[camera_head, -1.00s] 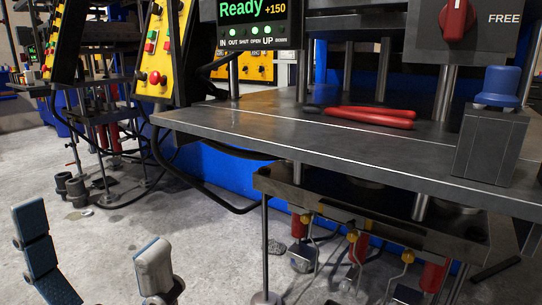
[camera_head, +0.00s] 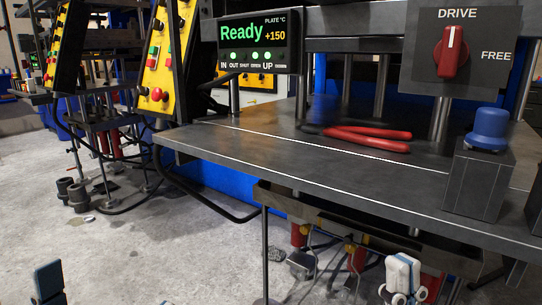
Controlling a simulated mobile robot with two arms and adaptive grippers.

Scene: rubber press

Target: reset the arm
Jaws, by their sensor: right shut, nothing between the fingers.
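My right gripper (camera_head: 402,262) shows at the lower right of the head view, pale with dark joints. It is shut and empty, low in front of the press table (camera_head: 330,178). My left gripper (camera_head: 106,284) is at the lower left edge. One dark blue-grey finger shows, and only the tip of what looks like its other finger, well apart from it. It looks open, with nothing seen between. Both arms are mostly out of the picture.
Red-handled pliers (camera_head: 365,138) lie on the press table. A grey block with a blue knob (camera_head: 488,128) stands at its right. A display (camera_head: 257,45) reads Ready, +150. The red selector (camera_head: 452,52) has DRIVE and FREE marks. Floor at left is mostly clear.

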